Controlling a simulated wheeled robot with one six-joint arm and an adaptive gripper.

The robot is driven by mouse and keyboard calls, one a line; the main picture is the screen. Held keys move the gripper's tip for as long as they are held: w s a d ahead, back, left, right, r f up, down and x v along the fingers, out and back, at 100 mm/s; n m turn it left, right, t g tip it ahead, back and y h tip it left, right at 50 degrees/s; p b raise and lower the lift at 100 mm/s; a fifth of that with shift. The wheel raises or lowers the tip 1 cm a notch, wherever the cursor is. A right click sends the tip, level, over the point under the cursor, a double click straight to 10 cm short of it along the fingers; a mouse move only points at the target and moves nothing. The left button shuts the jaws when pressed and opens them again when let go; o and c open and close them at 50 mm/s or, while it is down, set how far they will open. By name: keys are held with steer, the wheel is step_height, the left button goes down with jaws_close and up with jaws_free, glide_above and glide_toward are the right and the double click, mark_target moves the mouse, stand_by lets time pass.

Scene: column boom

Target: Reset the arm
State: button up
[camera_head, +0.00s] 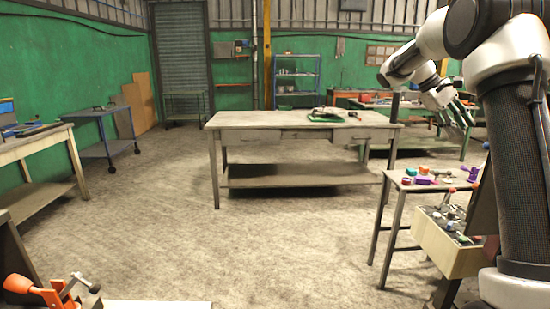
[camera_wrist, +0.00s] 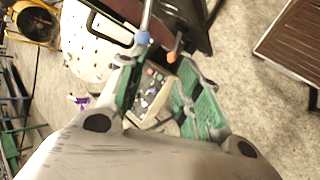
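My arm reaches in from the right side of the head view, bent at the elbow. My gripper (camera_head: 457,113) hangs in the air above and behind a small side table, fingers pointing down and to the right. In the wrist view my gripper (camera_wrist: 162,66) shows two green-padded fingers spread apart. I see nothing held between them. Beyond the gap lies a box with levers and knobs (camera_wrist: 150,97), some distance below the fingers.
The small table (camera_head: 398,183) holds several coloured pieces (camera_head: 423,176). A lever box (camera_head: 447,250) stands in front of it. A long workbench (camera_head: 265,120) is mid-room. A bench (camera_head: 35,143) and blue cart (camera_head: 97,128) are left. The central floor is open.

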steer(key=s+a+f+t+y, duration=0.2)
steer(key=s+a, duration=0.4)
steer(key=s, duration=0.5)
steer(key=s+a+f+m+t+y, duration=0.1)
steer(key=s+a+f+t+y, duration=0.1)
steer(key=s+a, duration=0.4)
steer(key=s+a+f+m+t+y, duration=0.1)
steer(key=s+a+f+t+y, duration=0.2)
steer(key=s, duration=1.3)
steer(key=a+f, duration=0.1)
steer(key=a, duration=0.1)
steer(key=shift+s+a+y, duration=0.2)
steer(key=shift+a+y, duration=0.1)
steer(key=shift+a, duration=0.1)
